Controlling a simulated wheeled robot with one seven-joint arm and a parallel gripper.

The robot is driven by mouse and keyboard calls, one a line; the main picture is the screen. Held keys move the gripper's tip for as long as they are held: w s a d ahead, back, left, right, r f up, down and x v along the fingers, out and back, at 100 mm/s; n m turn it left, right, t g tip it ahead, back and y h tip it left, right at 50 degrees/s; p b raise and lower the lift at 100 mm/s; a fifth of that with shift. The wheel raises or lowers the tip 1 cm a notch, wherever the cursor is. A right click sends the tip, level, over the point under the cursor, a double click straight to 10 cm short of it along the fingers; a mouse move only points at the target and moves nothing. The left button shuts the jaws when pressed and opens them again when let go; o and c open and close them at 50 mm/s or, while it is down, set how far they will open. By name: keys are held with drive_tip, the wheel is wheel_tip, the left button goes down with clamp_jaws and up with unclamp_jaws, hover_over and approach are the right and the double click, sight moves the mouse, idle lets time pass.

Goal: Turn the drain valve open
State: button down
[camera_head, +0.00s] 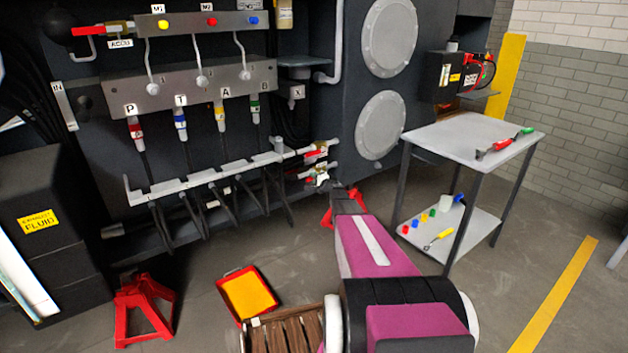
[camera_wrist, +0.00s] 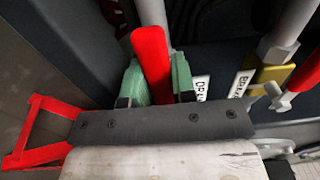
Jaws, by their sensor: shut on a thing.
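A red valve lever (camera_wrist: 151,62) stands upright between the two green fingertips of my gripper (camera_wrist: 157,84) in the wrist view. My gripper is shut on this lever. In the head view my gripper (camera_head: 325,181) is at the lower valves on the right end of the pipe rail, and my wrist hides part of them. A second red lever (camera_wrist: 301,74) on a brass valve body (camera_wrist: 268,82) shows to the right in the wrist view, apart from my fingers. An upper red lever (camera_head: 315,153) shows in the head view. The white labels are only partly readable.
A grey cart (camera_head: 470,131) with tools stands to the right. A red tray with a yellow inside (camera_head: 248,293) and a red stand (camera_head: 144,308) are on the floor. Another red stand (camera_wrist: 37,131) is left of my gripper in the wrist view. The dark chassis wall is close behind.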

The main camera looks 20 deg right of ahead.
drive_tip(key=c, duration=0.9)
unclamp_jaws()
drive_tip(key=shift+c, duration=0.2)
drive_tip(key=v, duration=1.1)
drive_tip(key=shift+a+r, duration=0.1)
drive_tip(key=shift+r, duration=0.05)
